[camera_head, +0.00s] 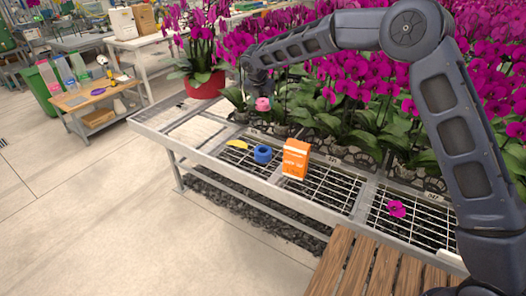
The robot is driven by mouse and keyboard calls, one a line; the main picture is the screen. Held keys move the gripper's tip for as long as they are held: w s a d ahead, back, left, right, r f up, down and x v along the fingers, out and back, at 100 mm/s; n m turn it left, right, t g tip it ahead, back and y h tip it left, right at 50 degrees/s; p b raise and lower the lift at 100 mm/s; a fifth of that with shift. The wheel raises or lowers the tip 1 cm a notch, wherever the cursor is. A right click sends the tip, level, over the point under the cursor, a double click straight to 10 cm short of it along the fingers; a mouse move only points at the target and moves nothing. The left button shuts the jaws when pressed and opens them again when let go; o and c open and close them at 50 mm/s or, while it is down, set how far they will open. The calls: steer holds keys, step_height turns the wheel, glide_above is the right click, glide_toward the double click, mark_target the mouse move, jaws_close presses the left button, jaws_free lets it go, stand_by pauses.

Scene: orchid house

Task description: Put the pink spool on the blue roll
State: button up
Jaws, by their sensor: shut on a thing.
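The pink spool (263,104) hangs in the air below my gripper (260,94), which is shut on it. The gripper is small and dark in this view, so the fingers are hard to make out. The blue roll (262,154) stands on the metal grid bench (331,193), with a dark opening facing up. The spool is above the roll in the picture and apart from it.
An orange box (296,158) stands just right of the roll. A yellow tool (238,144) lies close on its left. Potted magenta orchids (355,80) crowd the bench behind. A red pot (205,84) stands at the back left. A fallen blossom (397,209) lies on the right grid.

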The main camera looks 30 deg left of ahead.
glide_toward(264, 148)
steer(key=x, duration=0.5)
steer(key=shift+s+f, duration=0.1)
steer(key=shift+f, duration=0.05)
steer(key=shift+f, duration=0.15)
stand_by(0.4)
steer(key=o, duration=1)
steer(key=v, duration=1.2)
steer(key=shift+d, duration=0.1)
